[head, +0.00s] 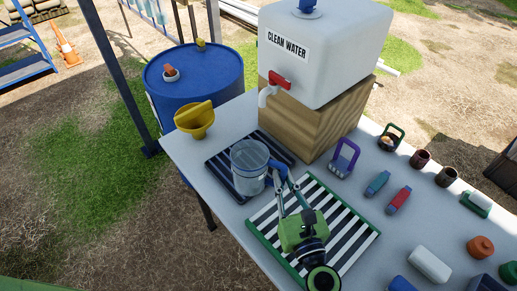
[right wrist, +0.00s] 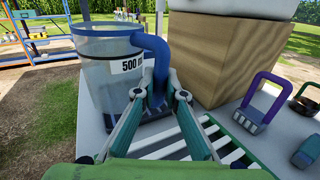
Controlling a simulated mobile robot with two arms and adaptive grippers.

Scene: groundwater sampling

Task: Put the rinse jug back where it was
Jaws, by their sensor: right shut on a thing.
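The rinse jug (head: 248,170) is clear, with a blue rim and a blue handle (head: 277,168). It is upright at the dark ribbed mat (head: 222,168) under the tap; I cannot tell whether its base touches the mat. My right gripper (head: 283,185) is shut on the handle, from the side nearer the striped rack. In the right wrist view the jug (right wrist: 100,75) shows a "500" label, and the gripper's fingers (right wrist: 160,100) lie either side of the handle's lower part. My left gripper is not in view.
A green-framed striped rack (head: 345,255) lies under my right gripper. The clean water tank (head: 330,55) with a red tap (head: 279,80) stands on a wooden block (head: 325,125) behind. A yellow funnel (head: 197,120) is at the left edge; several small items stand right.

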